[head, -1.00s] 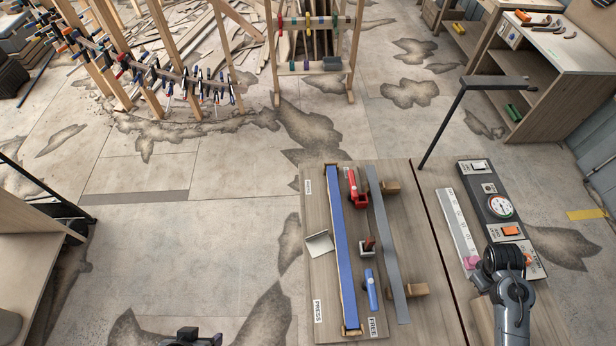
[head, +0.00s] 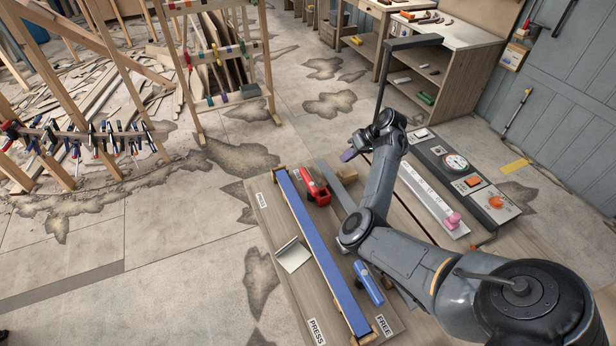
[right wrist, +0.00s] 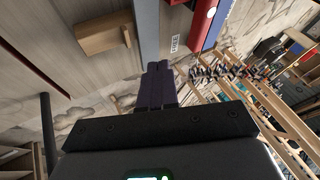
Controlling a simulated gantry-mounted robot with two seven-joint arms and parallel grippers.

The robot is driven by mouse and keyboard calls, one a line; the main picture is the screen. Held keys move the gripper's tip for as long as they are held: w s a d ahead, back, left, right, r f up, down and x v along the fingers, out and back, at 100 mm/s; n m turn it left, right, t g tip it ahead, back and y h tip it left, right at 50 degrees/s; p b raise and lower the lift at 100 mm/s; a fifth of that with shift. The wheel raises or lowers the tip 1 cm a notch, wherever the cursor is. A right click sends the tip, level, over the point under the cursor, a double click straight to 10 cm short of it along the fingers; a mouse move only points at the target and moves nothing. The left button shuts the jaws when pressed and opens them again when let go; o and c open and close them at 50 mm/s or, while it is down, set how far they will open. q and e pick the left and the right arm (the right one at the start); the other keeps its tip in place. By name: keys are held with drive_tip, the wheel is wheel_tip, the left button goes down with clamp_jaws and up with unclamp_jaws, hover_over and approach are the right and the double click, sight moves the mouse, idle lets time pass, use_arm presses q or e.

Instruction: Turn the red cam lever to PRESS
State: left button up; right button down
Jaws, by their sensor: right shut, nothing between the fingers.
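The red cam lever (head: 314,188) sits on the wooden board near its far end, beside the long blue strip (head: 318,250). It shows partly at the top of the right wrist view (right wrist: 204,18). A blue lever (head: 368,283) sits nearer on the same board. A PRESS label (head: 316,331) and a FREE label (head: 383,325) are on the near edge. My right gripper (head: 349,154) is shut and empty, above the board's far end, right of and beyond the red lever. Its dark purple fingers (right wrist: 158,84) are together in the wrist view. My left gripper is not in view.
A grey strip (head: 336,186) and a wooden block (right wrist: 105,35) lie near the red lever. A dark post with a horizontal arm (head: 413,43) stands behind my right gripper. A panel with a gauge (head: 456,162) is at the right. My right arm covers the board's right side.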

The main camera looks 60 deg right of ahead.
sight(309, 182)
drive_tip(key=shift+w+r, duration=0.6)
drive_tip(key=shift+w, duration=0.1)
drive_tip(key=b+x, duration=0.1)
drive_tip(key=x, duration=0.8)
drive_tip(key=shift+w+f, duration=0.2)
drive_tip(key=w+a, duration=0.2)
drive_tip(key=a, duration=0.1)
drive_tip(key=shift+w+a+f, duration=0.15)
drive_tip(key=shift+w+a, duration=0.05)
drive_tip(key=shift+w+a, duration=0.2)
drive_tip(key=shift+w, duration=0.05)
